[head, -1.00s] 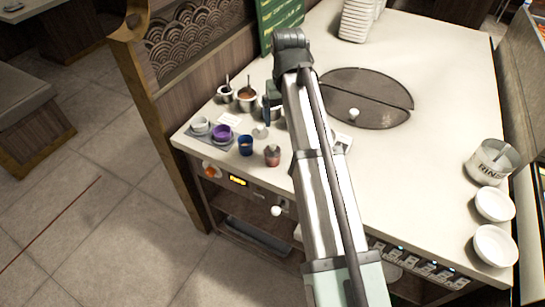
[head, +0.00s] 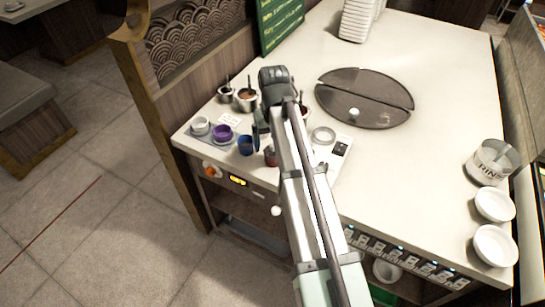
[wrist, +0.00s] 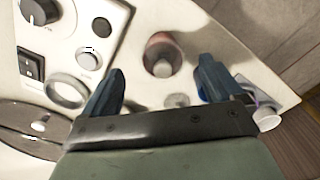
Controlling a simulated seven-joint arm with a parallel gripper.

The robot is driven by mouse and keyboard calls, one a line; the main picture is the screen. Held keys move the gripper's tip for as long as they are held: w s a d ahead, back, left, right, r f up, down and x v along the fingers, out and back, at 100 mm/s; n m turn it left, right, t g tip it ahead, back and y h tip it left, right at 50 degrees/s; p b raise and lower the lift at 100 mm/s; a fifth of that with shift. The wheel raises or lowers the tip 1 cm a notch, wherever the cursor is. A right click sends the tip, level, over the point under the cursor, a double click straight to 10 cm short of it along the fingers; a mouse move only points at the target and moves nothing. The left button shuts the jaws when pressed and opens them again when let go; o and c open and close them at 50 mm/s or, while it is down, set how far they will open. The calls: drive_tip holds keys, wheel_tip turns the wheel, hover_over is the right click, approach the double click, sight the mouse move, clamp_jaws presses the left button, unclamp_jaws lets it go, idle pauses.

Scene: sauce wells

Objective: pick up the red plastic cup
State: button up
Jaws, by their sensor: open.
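The red plastic cup (head: 270,156) stands near the front edge of the counter, right of the blue cup (head: 246,146). My arm partly covers it in the head view. In the wrist view the red cup (wrist: 158,44) is upright, with something pale inside, beyond and between my two fingertips. My gripper (wrist: 161,70) is open and empty, its dark blue fingers apart to either side of the cup's line. In the head view my gripper (head: 259,138) is just above and behind the cup, between it and the metal pots.
A white bowl (head: 200,126) and purple bowl (head: 222,132) sit left of the blue cup. Metal sauce pots (head: 245,98) stand behind. A panel with a ring (head: 323,135) and switches lies right. The round dark lid (head: 365,97) is farther back.

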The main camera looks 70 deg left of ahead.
sight(273, 150)
drive_tip(key=shift+s+f, duration=0.15)
drive_tip(key=shift+f, duration=2.4)
drive_tip(key=c, duration=1.1)
wheel_tip(273, 150, up, 10)
drive_tip(key=shift+r, duration=0.1)
